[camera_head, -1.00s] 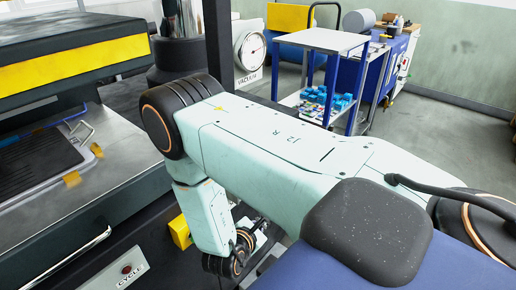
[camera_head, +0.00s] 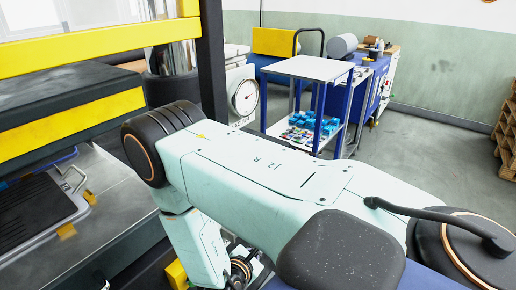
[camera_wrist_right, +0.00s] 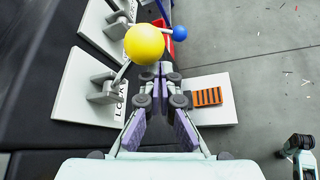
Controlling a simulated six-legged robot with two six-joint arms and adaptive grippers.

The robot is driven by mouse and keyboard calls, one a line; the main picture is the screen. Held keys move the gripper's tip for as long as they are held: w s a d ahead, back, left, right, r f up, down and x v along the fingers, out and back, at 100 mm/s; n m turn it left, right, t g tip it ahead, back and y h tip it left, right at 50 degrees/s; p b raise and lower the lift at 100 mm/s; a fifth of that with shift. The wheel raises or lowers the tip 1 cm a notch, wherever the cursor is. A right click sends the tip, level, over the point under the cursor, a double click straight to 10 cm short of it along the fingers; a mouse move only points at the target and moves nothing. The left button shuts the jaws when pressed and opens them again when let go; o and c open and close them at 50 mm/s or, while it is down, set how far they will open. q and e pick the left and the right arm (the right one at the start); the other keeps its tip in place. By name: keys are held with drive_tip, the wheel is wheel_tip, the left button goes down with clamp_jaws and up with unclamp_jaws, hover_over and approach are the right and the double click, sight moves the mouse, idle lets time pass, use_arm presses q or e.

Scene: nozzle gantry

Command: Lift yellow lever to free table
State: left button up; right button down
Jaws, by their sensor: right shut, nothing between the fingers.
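The yellow lever's round knob (camera_wrist_right: 144,43) shows in the right wrist view, on a short metal arm rising from a bracket on a white plate (camera_wrist_right: 72,92) marked LOCK. My right gripper (camera_wrist_right: 158,72) is shut and empty, its fingertips just below and right of the knob in the picture. I cannot tell whether they touch it. A grey metal table surface (camera_head: 118,212) with a dark plate shows at the left. My left gripper is not in view.
A blue-ball lever (camera_wrist_right: 180,32) stands beside the yellow one, near something red. An orange slotted piece (camera_wrist_right: 207,96) sits on a white block to the right. A yellow-edged machine beam (camera_head: 70,130) overhangs the table. A cart (camera_head: 308,68) and pallets (camera_head: 507,130) stand farther off.

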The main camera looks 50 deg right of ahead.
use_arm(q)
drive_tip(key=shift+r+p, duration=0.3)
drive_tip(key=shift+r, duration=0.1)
use_arm(e)
drive_tip(key=shift+w+r, duration=0.35)
drive_tip(key=shift+r, duration=0.2)
drive_tip(key=shift+w+r, duration=0.15)
